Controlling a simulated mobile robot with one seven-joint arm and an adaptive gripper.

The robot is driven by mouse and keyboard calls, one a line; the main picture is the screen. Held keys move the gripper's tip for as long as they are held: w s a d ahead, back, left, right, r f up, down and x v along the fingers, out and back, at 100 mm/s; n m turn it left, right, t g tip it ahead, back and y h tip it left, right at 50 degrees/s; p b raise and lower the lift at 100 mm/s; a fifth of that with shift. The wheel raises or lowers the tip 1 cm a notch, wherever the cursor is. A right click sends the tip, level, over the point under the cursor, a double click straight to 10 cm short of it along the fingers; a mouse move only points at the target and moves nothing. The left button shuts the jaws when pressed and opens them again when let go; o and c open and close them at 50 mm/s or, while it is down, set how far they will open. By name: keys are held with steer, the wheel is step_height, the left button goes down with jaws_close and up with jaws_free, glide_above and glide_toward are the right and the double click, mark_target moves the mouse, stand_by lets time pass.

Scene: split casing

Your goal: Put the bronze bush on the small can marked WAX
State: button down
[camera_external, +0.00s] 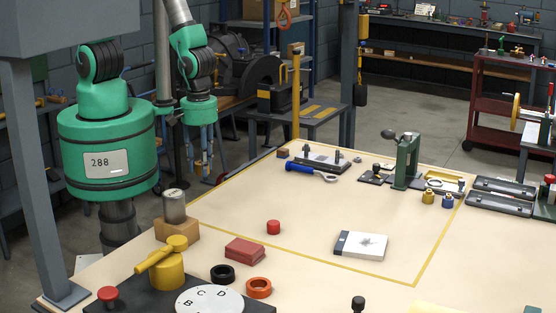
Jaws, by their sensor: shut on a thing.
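My gripper (202,168) hangs below the green wrist at the left, off the table's far left edge, pointing down. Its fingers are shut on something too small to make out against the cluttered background. I cannot pick out the bronze bush with certainty. No WAX lettering is readable. Small can-like things on the table are a red one (273,227) near the middle, and a yellow one (428,197) and a blue one (448,201) at the right. My gripper is well apart from all of them.
A green press (407,162) stands at the back right. A white box (361,245), a red block (245,250), a black ring (222,274) and an orange ring (259,288) lie nearer. A metal cylinder (174,206) stands on a wooden block. The table's middle is mostly clear.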

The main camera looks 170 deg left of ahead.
steer(key=s+d+r+p, duration=0.1)
steer(key=d+r, duration=0.2)
steer(key=d, duration=0.4)
steer(key=s+d+r+p, duration=0.1)
steer(key=d+r, duration=0.2)
steer(key=d, duration=0.5)
steer(key=shift+s+p, duration=0.2)
steer(key=shift+p, duration=0.2)
glide_above(173, 193)
steer(key=shift+f, duration=0.7)
steer(key=shift+f+b, duration=0.3)
steer(key=shift+f, duration=1.45)
steer(key=shift+f, duration=0.15)
